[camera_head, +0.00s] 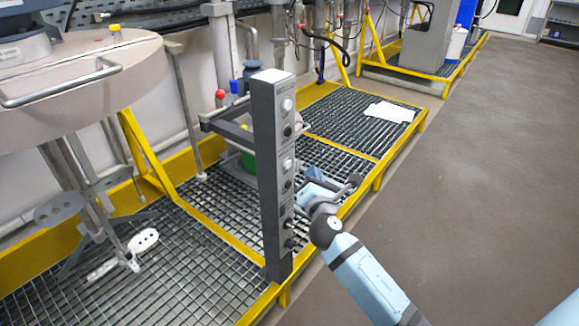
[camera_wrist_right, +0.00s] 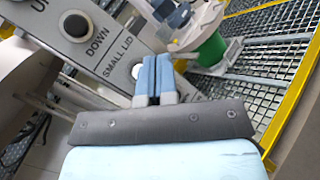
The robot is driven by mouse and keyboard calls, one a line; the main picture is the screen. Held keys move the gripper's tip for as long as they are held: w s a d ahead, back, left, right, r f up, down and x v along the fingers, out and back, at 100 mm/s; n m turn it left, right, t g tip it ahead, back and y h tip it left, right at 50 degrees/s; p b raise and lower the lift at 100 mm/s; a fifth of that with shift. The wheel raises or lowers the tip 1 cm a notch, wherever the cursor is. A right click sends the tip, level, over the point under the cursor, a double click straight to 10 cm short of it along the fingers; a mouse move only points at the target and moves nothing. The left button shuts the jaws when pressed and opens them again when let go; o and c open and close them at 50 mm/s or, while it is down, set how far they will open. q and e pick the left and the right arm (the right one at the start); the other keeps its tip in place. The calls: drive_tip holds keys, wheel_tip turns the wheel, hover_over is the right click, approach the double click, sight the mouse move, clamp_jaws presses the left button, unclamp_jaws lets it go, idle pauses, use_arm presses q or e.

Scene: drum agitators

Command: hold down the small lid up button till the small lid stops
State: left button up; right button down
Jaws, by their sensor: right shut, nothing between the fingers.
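The dark grey control post (camera_head: 271,215) stands upright on the grating, with pairs of white and black buttons down its face. In the right wrist view the SMALL LID label (camera_wrist_right: 117,62) shows below the DOWN label (camera_wrist_right: 97,43) and a black button (camera_wrist_right: 76,25). The white small lid up button (camera_wrist_right: 137,71) sits just past the SMALL LID label, partly covered. My right gripper (camera_wrist_right: 156,60) is shut and empty, its blue fingers right at this button; contact cannot be told. In the head view the right gripper (camera_head: 304,207) is beside the post's lower part. My left gripper is not in view.
A big beige drum lid (camera_head: 90,85) with a handle is at the left. Yellow-edged grating (camera_head: 190,265) surrounds the post. A green container (camera_wrist_right: 212,48) stands behind the post. White sheets (camera_head: 390,112) lie further back. Grey floor at the right (camera_head: 480,180) is clear.

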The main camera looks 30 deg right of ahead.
sight(287, 164)
drive_tip(key=shift+w+a, duration=0.35)
drive_tip(key=shift+w, duration=0.45)
drive_tip(key=shift+w+a, duration=0.35)
drive_tip(key=shift+w, duration=0.45)
drive_tip(key=shift+w, duration=0.1)
idle(0.8)
drive_tip(key=shift+w+a, duration=0.15)
drive_tip(key=shift+w, duration=0.1)
